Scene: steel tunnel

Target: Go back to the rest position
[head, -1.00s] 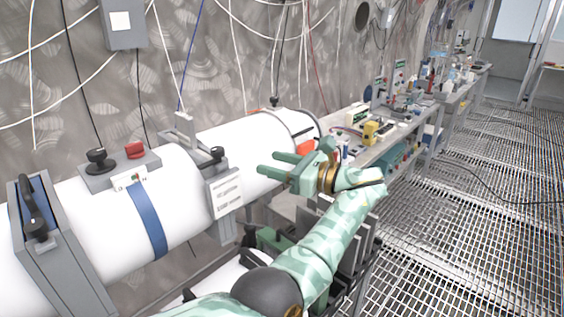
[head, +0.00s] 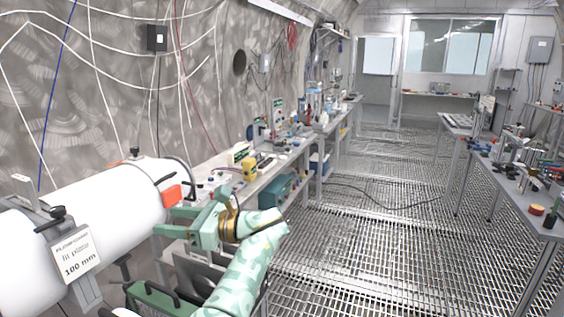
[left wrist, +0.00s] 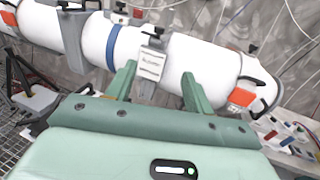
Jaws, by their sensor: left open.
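My left gripper (head: 172,224) is pale green, open and empty. In the head view it is raised in front of the right end of a large white cylinder (head: 110,215). In the left wrist view its two fingers (left wrist: 158,85) stand apart with nothing between them, pointing toward the white cylinder (left wrist: 205,62). A white label plate (head: 75,252) reading "100 mm" hangs on a grey clamp around the cylinder; it also shows beyond the fingers in the left wrist view (left wrist: 151,64). My right gripper is not in view.
Another cluttered bench (head: 520,185) stands at the right. The grated floor (head: 380,235) between them is open, with a dark cable (head: 385,206) across it.

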